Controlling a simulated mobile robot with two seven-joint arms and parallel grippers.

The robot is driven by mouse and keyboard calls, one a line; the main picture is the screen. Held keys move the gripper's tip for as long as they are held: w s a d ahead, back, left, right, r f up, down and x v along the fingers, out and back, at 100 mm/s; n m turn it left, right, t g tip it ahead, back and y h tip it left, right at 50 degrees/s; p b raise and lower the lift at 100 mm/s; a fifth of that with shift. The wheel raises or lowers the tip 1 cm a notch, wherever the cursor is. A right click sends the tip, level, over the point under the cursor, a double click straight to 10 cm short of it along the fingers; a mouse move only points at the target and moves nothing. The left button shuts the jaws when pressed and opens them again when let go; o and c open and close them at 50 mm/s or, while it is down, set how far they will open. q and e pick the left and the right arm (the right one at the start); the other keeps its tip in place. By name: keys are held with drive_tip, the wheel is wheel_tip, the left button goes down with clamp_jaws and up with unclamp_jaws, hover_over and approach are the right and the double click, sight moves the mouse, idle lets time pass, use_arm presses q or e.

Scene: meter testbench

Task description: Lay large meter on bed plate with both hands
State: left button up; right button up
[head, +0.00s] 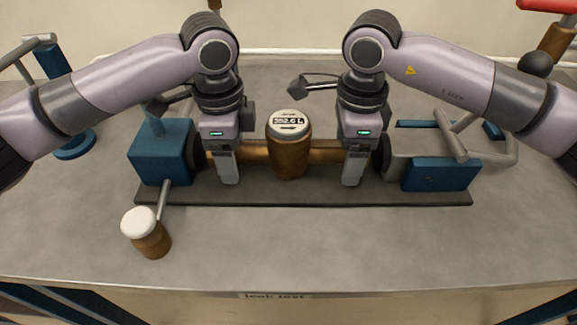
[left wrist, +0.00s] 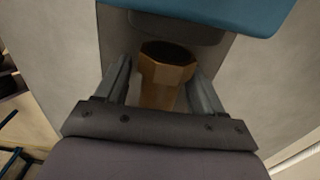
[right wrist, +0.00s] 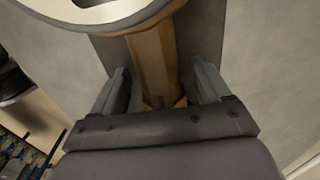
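The large meter (head: 289,161) is a brass body with a round display on top and a brass pipe running left and right. It lies level above the dark bed plate (head: 300,198), between two dark end discs; whether it touches a support below is hidden. My left gripper (head: 229,180) points down around the left pipe end (left wrist: 165,85). My right gripper (head: 353,180) points down around the right pipe end (right wrist: 155,65). In both wrist views the fingers stand apart with gaps beside the pipe, so both look open.
A blue block (head: 160,153) with a rod stands at the plate's left end, and a lower blue block (head: 440,174) at its right. The table's front middle (head: 300,240) is clear.

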use_arm(q)
wheel_tip(320, 180, up, 12)
drive_tip(key=shift+f, duration=0.15)
use_arm(e)
drive_tip(key=shift+r, duration=0.25)
wheel_tip(320, 180, up, 12)
drive_tip(key=shift+f, duration=0.2)
idle(0.7)
